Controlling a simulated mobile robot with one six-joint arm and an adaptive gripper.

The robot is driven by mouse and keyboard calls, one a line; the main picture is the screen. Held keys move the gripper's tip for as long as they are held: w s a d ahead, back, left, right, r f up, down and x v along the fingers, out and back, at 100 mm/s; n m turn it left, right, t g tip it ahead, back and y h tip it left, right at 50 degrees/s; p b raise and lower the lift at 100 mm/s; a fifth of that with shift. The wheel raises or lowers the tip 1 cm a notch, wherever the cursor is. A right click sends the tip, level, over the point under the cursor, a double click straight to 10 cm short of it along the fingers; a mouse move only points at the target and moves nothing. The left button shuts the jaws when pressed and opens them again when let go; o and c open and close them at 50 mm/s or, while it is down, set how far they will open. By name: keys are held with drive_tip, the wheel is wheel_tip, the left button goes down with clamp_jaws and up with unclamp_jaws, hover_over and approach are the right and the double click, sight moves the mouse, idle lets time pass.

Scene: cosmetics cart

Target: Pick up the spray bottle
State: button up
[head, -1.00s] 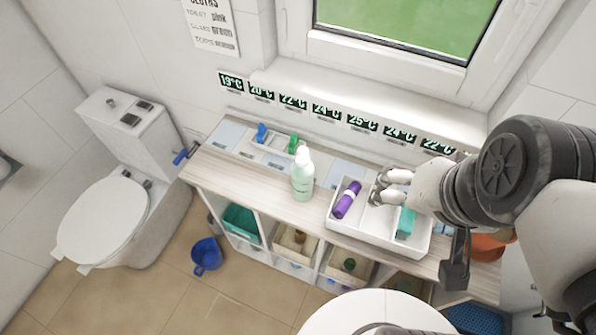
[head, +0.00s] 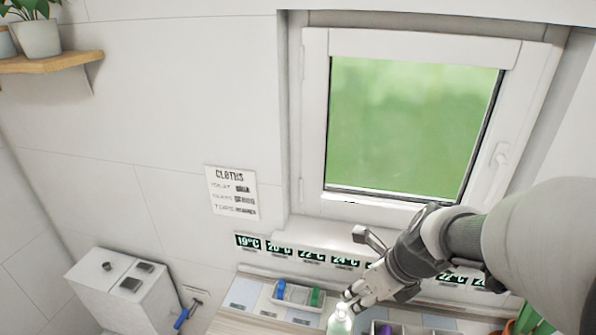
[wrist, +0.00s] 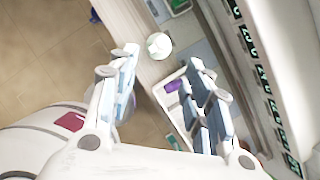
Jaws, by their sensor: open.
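A pale green bottle with a white top, apparently the spray bottle (head: 340,322), stands upright on the counter at the bottom edge of the head view, its lower part cut off. In the wrist view its round top (wrist: 159,46) shows from above, in line with the gap between the fingertips. My gripper (head: 350,301) is just above and beside the bottle's top in the head view. In the wrist view its two fingers (wrist: 160,63) are spread apart with nothing held between them. I cannot tell whether a finger touches the bottle.
A white tray holding a purple item (head: 382,328) is right of the bottle. A small bin with a blue item (head: 281,290) and a green item (head: 316,297) sits behind it. The wall with temperature labels (head: 312,255) is close behind.

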sight(344, 308)
drive_tip(key=b+x, duration=0.3)
drive_tip(key=x, duration=0.6)
drive_tip(key=shift+w+f+b, duration=0.1)
drive_tip(key=shift+f+b, duration=0.25)
drive_tip(key=b+x, duration=0.3)
drive_tip(key=x, duration=0.2)
drive_tip(key=shift+f, duration=0.15)
clamp_jaws()
